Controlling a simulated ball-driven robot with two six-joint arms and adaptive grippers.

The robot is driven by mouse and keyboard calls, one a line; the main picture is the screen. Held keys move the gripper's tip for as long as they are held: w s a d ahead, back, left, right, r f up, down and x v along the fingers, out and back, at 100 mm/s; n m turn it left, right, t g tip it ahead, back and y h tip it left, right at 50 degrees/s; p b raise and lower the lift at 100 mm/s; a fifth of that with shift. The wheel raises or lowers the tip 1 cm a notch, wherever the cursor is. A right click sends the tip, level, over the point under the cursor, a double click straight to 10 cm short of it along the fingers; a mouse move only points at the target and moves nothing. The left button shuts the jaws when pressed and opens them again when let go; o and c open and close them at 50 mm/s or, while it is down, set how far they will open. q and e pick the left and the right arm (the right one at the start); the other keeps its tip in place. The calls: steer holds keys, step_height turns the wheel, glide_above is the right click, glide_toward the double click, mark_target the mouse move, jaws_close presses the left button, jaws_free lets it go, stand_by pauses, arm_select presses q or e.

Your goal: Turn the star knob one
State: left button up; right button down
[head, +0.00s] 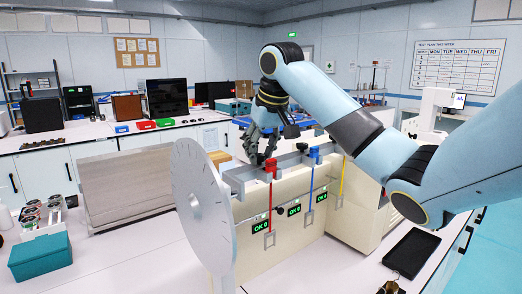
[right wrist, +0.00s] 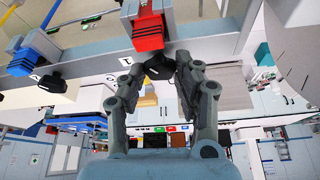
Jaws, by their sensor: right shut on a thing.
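Star knob one is the black knob (right wrist: 160,67) beside the red block (right wrist: 147,33) in the right wrist view. My right gripper (right wrist: 161,76) has its two fingertips on either side of this knob and is shut on it. In the head view my right gripper (head: 262,154) reaches down at the rail, just behind the red block (head: 271,165), and its fingers hide most of the knob. How far the knob is turned cannot be told. My left gripper is in neither view.
A blue block (head: 314,152) and another black knob (right wrist: 52,83) sit farther along the rail. A large pale disc (head: 205,215) stands close to the left of the rail. Green-lit displays (head: 261,226) are on the tester's front. A black tray (head: 411,257) lies at the right.

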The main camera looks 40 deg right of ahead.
steer(key=c, duration=0.9)
jaws_free()
steer(key=shift+c, duration=0.2)
steer(key=v, duration=0.7)
steer(key=shift+r, duration=0.2)
steer(key=shift+s, duration=0.15)
